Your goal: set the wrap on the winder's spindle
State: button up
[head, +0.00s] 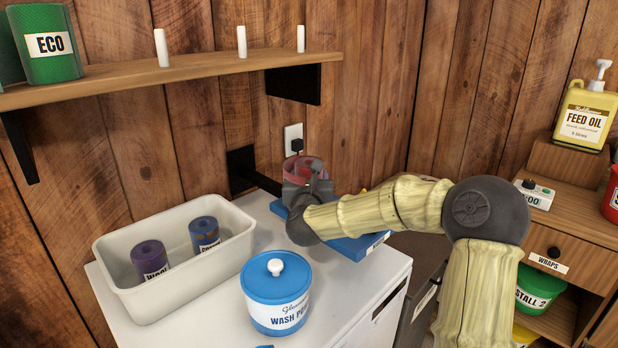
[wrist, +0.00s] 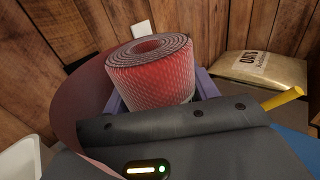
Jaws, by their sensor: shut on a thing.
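The wrap is a red, mesh-textured roll (head: 300,166) above the blue base of the winder (head: 358,246) on the white worktop. In the wrist view the roll (wrist: 150,80) stands roughly upright, its spiral end facing up. My gripper (head: 306,172) is shut on it, with purple fingers on either side. A yellow handle (wrist: 284,98) sticks out at the right. The spindle is hidden, so I cannot tell whether the roll is around it or apart from it.
A white bin (head: 118,283) holds a purple roll (head: 150,260) and a blue roll (head: 205,235). A blue-lidded wash powder tub (head: 275,300) stands in front of the winder. A shelf (head: 150,75) with pegs hangs above. A drawer cabinet (head: 575,225) stands at right.

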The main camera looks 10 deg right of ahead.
jog(key=shift+f, duration=0.1)
jog(key=o, duration=0.8)
jog(key=shift+c, duration=0.2)
jog(key=shift+b+v, duration=0.65)
jog(key=shift+v, duration=4.85)
jog(key=shift+p, duration=0.35)
